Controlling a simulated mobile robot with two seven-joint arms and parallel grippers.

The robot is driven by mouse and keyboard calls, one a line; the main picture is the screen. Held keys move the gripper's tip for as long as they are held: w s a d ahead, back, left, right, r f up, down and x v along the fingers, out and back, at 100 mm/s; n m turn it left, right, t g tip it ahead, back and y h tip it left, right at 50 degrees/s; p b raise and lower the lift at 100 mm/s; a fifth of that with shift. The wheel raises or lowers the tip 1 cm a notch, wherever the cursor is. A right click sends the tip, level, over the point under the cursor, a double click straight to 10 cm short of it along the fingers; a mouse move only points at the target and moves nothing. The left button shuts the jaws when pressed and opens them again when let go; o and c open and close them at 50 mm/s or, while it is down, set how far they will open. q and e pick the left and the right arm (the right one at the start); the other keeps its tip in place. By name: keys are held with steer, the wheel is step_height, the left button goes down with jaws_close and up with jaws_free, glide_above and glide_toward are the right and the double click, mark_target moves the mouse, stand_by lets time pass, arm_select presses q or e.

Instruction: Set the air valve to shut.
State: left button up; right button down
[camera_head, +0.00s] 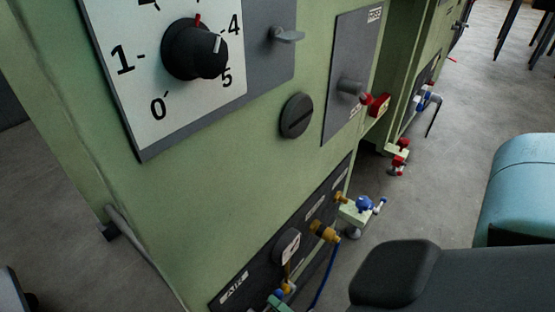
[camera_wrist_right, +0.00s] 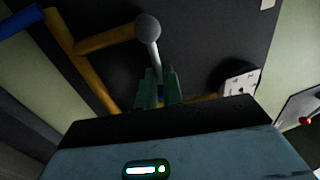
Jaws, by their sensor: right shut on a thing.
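The dark panel labelled "Air" (camera_head: 234,290) is low on the green cabinet, at the bottom of the head view. My right gripper (camera_wrist_right: 158,90) shows in the wrist view with its green fingertips closed around the stem of a grey lever. The lever ends in a round grey knob (camera_wrist_right: 148,27) that stands out beyond the fingertips. Brass pipework (camera_wrist_right: 105,40) runs beside and behind the lever. In the head view the fingertips and the valve are small and partly cut off at the bottom edge. My left gripper is not in view.
A large black dial (camera_head: 193,50) and a slotted black knob (camera_head: 296,116) are higher on the cabinet. A round gauge (camera_wrist_right: 240,80) sits right of the fingers. A blue hose (camera_head: 324,275) hangs from a brass fitting (camera_head: 325,232).

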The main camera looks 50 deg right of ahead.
steer(key=c, duration=1.6)
jaws_free()
steer(key=shift+o, duration=0.3)
steer(key=shift+s, duration=0.1)
steer(key=s+f+p, duration=0.1)
steer(key=s, duration=0.6)
steer(key=shift+s+d+f, duration=0.15)
steer(key=shift+s+f, duration=0.1)
